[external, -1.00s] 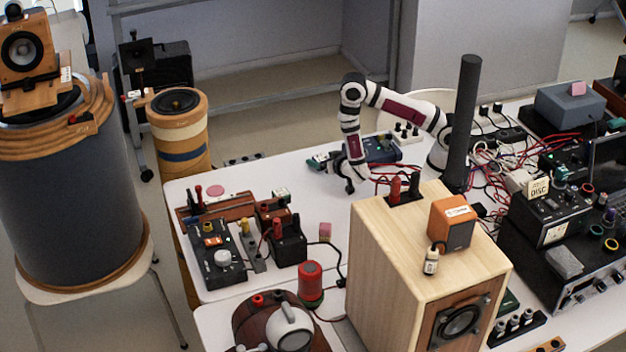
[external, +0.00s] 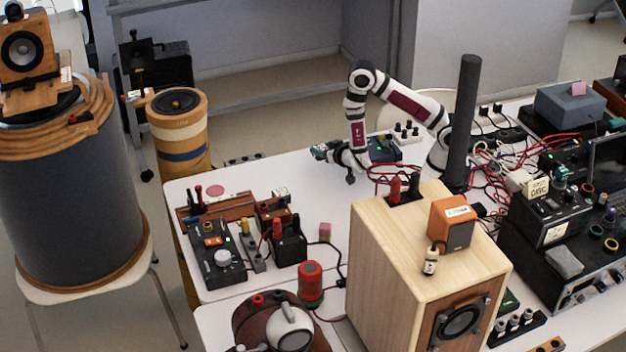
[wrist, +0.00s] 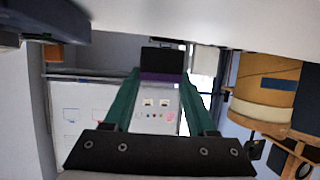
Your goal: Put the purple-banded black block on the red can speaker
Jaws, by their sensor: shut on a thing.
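My gripper (external: 324,152) is on the far side of the white table, pointing left, above the tabletop. In the wrist view its green fingers (wrist: 161,78) are shut on the purple-banded black block (wrist: 162,60). The block's black part sticks out past the fingertips, with the purple band between them. In the external view the block is too small and dark to tell from the gripper. The red can speaker (external: 310,283) stands upright at the table's near part, well in front of my gripper, with nothing seen on its top.
A large wooden speaker box (external: 385,255) stands right of the red can. Left of the can are black devices with knobs and plugs (external: 217,250). A dark column (external: 464,120) stands beside my arm. The table's middle is mostly clear.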

